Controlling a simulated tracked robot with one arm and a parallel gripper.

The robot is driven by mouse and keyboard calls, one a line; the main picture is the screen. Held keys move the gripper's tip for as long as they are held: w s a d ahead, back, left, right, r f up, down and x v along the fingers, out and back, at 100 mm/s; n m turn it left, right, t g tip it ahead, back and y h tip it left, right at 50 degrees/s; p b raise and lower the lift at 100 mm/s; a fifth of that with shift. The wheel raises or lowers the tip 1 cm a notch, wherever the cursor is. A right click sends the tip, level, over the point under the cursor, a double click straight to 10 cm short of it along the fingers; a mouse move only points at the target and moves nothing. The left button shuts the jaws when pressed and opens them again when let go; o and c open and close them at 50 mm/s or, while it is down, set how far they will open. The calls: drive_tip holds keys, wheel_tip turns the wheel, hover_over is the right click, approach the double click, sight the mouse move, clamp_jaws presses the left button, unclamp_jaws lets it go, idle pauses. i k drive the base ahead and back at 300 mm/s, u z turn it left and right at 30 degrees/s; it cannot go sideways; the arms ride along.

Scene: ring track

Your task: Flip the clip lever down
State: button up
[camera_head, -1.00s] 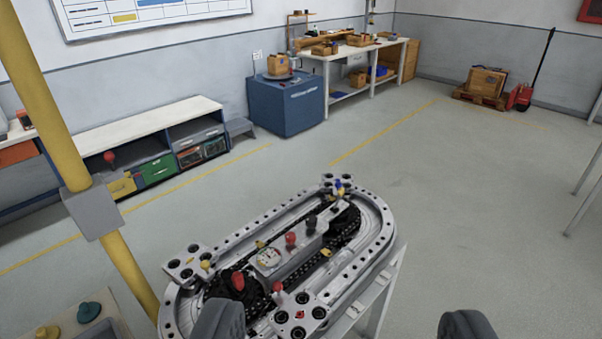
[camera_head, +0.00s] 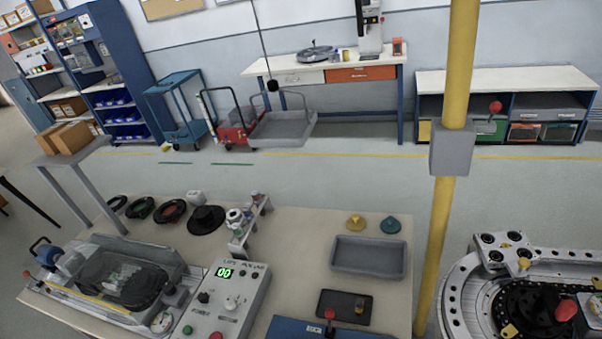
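The ring track (camera_head: 458,292) stands at the lower right and is cut off by the right and bottom edges. A pale corner plate with dark round holes (camera_head: 494,246) sits on its far left part. A red knob (camera_head: 566,310) stands over the dark middle of the track, and another red part shows at the right edge. I cannot tell which part, if any of these, is the clip lever. My gripper is not in this view.
A yellow post (camera_head: 446,205) with a grey box stands between the track and a beige bench (camera_head: 290,262). The bench holds a grey tray (camera_head: 369,257), a control box with a green display (camera_head: 227,300) and a clear-lidded machine (camera_head: 120,280). Open floor lies behind.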

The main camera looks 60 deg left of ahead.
sight(329, 312)
drive_tip(key=u, duration=2.4)
drive_tip(key=k, duration=0.75)
drive_tip(key=z, duration=0.6)
drive_tip(key=i, duration=1)
